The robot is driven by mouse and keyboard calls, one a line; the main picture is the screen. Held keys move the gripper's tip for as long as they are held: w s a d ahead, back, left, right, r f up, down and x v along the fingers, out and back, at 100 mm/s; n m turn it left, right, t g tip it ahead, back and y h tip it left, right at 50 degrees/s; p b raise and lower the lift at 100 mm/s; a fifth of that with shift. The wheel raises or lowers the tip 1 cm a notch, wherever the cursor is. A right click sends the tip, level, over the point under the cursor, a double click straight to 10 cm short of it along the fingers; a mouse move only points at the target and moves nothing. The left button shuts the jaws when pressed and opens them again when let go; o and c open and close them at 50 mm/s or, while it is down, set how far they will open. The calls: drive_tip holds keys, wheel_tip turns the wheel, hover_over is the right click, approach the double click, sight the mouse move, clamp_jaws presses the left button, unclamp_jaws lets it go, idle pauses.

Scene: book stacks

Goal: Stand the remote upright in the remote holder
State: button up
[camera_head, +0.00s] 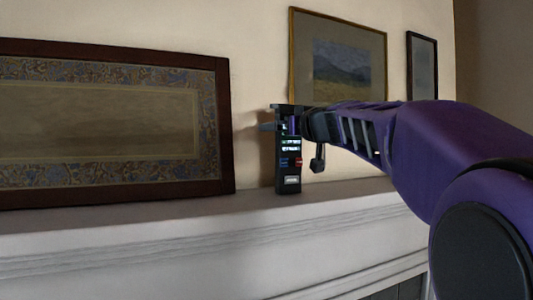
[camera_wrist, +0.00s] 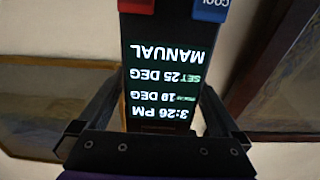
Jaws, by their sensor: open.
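The remote (camera_head: 289,163) is dark and slim, with a lit screen and red and blue buttons. I cannot make out a separate remote holder; a pale label shows at the remote's lower end.
The white mantel shelf (camera_head: 130,228) runs below. A large dark-framed picture (camera_head: 225,130) leans close to the remote's left. A gold-framed picture (camera_head: 385,65) and a small dark-framed one (camera_head: 422,65) hang behind my arm. The shelf right of the remote looks clear.

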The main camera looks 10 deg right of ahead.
drive_tip(key=shift+r, duration=0.1)
clamp_jaws()
idle(0.5)
